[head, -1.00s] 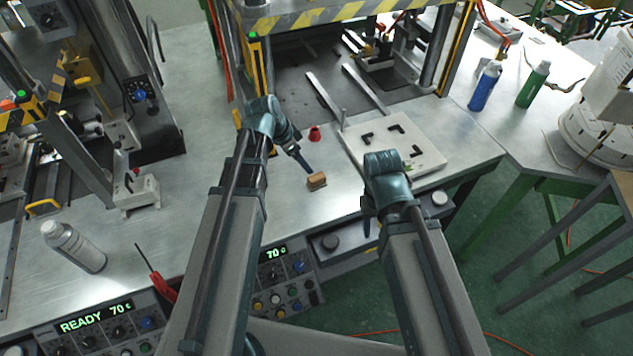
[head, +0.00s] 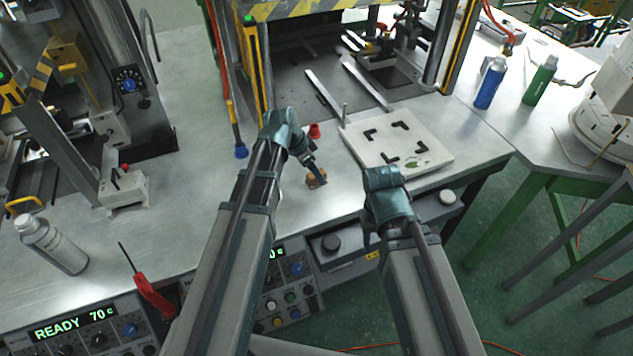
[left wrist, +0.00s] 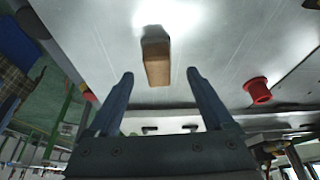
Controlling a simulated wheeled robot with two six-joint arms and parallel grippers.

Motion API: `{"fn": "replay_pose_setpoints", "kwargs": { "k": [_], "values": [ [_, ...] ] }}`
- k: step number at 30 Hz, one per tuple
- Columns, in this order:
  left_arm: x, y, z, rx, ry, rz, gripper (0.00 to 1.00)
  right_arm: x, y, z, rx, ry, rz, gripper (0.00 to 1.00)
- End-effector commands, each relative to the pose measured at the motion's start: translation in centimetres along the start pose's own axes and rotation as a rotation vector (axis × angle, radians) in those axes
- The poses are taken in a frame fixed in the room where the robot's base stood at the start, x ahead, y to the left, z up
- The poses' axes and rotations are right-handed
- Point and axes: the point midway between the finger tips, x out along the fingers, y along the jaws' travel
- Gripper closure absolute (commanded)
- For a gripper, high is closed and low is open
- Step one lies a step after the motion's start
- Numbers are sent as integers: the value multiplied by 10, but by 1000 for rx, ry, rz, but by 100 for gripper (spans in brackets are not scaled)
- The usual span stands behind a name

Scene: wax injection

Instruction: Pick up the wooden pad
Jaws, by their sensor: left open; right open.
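The wooden pad (head: 314,182) is a small brown block on the metal bench top, near its front edge. My left gripper (head: 318,174) is over it in the head view and partly hides it. In the left wrist view, the pad (left wrist: 157,64) lies ahead of the open fingers of my left gripper (left wrist: 160,75), roughly centred between their lines. The fingers do not grip it. My right gripper (head: 369,238) hangs at the bench's front edge, away from the pad, mostly hidden by its own wrist; it looks empty.
A red cap-like piece (head: 314,131) stands behind the pad; it also shows in the left wrist view (left wrist: 258,90). A white plate with black corner marks (head: 425,152) lies to the right.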

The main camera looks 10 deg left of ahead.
Motion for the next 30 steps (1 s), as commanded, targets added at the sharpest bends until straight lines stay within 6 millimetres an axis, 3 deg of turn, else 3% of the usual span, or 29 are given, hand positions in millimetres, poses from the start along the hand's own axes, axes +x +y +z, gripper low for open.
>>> {"fn": "replay_pose_setpoints", "kwargs": {
  "k": [1,6,15,27,29,30],
  "values": [
    [14,2,0,2,0,0,15,13,-1,-1,0,0,0,50],
    [32,2,0,0,0,0,15,29,-3,-2,0,0,0,50],
    [32,2,-2,0,0,0,17,28,-3,-2,0,0,0,50],
    [32,2,-2,0,0,0,89,28,-3,-2,0,0,0,50],
    [32,2,-2,0,0,0,100,28,-3,-2,0,0,0,50],
    [32,2,-2,0,0,0,100,28,-3,-2,0,0,0,50]
  ]
}}
